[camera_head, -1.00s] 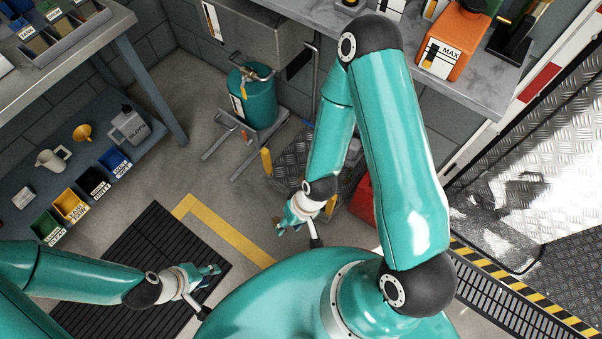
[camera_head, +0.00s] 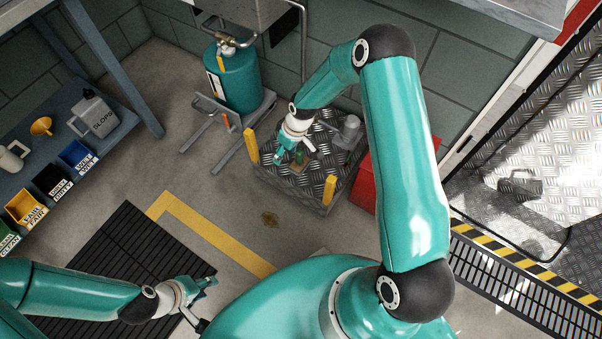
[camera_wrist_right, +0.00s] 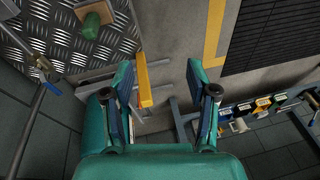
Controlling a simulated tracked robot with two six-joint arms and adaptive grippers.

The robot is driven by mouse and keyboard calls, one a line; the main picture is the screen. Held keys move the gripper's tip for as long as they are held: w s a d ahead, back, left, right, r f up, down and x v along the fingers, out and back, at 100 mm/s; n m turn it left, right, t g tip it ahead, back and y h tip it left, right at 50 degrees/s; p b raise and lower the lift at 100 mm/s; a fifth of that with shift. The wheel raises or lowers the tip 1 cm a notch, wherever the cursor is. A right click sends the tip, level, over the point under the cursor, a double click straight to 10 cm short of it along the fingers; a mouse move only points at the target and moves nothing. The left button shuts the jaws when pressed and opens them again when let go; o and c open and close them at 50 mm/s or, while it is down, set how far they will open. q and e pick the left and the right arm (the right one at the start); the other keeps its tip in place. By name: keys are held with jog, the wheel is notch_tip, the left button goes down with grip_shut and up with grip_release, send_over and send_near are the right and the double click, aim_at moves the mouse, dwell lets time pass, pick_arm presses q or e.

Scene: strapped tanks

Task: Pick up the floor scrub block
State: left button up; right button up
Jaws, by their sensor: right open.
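A small block with a brown part and a green part, which looks like the floor scrub block (camera_head: 299,161), rests on the tread-plate platform (camera_head: 310,190). In the right wrist view the block (camera_wrist_right: 91,23) is at the upper left, outside the jaws. My right gripper (camera_head: 280,158) is over the platform, just left of the block in the head view. In its wrist view the right gripper (camera_wrist_right: 160,80) has its fingers wide apart with nothing held. My left gripper (camera_head: 209,284) is low over the black slatted mat, and its jaws are too small to read.
Yellow posts (camera_head: 251,146) stand at the platform's corners. A grey item (camera_head: 350,130) stands at its back right. A red box (camera_head: 363,185) is on the right, and a teal tank (camera_head: 233,78) on a stand is behind left. Open floor lies in front.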

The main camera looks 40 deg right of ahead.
jog(key=n+h+b, duration=0.1)
jog(key=h+b, duration=0.1)
jog(key=b, duration=0.4)
send_near(299, 152)
jog(key=f+b, duration=0.1)
jog(key=f, duration=0.1)
jog(key=w+f+b, duration=0.1)
jog(key=f, duration=0.2)
jog(key=f+b, duration=0.1)
jog(key=f, duration=0.2)
jog(key=shift+w+a, duration=0.1)
jog(key=shift+w, duration=0.1)
jog(key=f+b, duration=0.1)
jog(key=f, duration=0.1)
jog(key=w+f+b, duration=0.1)
jog(key=f, duration=0.2)
jog(key=shift+b, duration=0.35)
pick_arm(q)
notch_tip(299, 152, down, 14)
pick_arm(e)
grip_shut()
pick_arm(q)
jog(key=shift+f, duration=0.1)
